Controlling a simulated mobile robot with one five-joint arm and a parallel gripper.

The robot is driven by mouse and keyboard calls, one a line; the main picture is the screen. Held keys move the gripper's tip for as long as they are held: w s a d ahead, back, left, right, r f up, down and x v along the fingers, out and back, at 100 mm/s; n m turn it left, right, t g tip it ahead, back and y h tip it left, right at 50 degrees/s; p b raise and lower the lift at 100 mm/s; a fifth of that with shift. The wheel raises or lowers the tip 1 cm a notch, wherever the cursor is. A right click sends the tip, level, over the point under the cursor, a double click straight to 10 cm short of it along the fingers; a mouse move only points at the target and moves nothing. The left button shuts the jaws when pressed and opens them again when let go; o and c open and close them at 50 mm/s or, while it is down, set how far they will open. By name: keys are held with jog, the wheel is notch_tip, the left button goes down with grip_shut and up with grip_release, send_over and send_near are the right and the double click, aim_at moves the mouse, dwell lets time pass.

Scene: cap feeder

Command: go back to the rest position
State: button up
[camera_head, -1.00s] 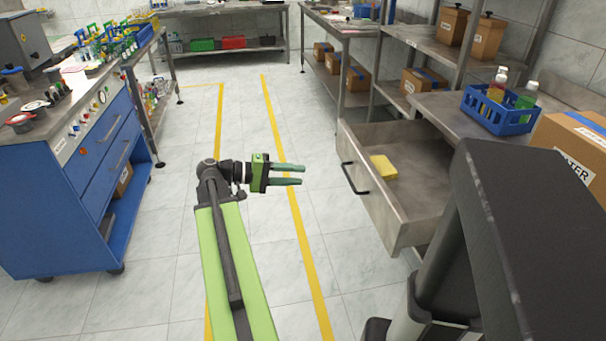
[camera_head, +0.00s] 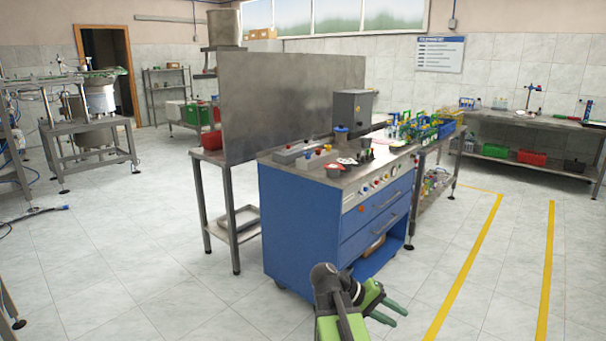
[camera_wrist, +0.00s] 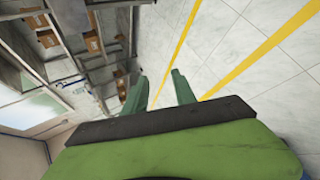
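My gripper (camera_head: 388,312) is at the bottom of the head view, in front of the blue cabinet and above the tiled floor. Its two green fingers stand apart with nothing between them. In the wrist view the fingers (camera_wrist: 158,92) also show apart, with bare floor beyond them. My green arm folds in at the bottom edge of the head view, and its lower part is out of the frame.
A blue cabinet (camera_head: 300,228) with drawers stands just beyond my gripper. A steel panel (camera_head: 290,100) rises behind it. A feeder machine (camera_head: 95,100) stands at the far left. A bench (camera_head: 540,130) stands at the back right. Open floor (camera_head: 150,265) lies left, and yellow lines (camera_head: 470,260) run right.

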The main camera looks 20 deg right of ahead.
jog(key=w+a+f+n+t+y, duration=0.2)
jog(key=w+a+f+y, duration=0.1)
jog(key=a, duration=0.8)
jog(key=w+a+f+n+t+y, duration=0.15)
jog(key=a+f+y, duration=0.25)
jog(key=a, duration=0.8)
jog(key=w+a+f+n+t+y, duration=0.1)
jog(key=w+a+f+t+y, duration=0.15)
jog(key=a, duration=0.85)
notch_tip(320, 180, up, 27)
jog(key=w+g+p, duration=0.1)
jog(key=p, duration=2.6)
jog(key=shift+w+a+f+p, duration=0.15)
jog(key=shift+a+p, duration=0.15)
jog(key=shift+a, duration=0.1)
jog(key=shift+y, duration=0.25)
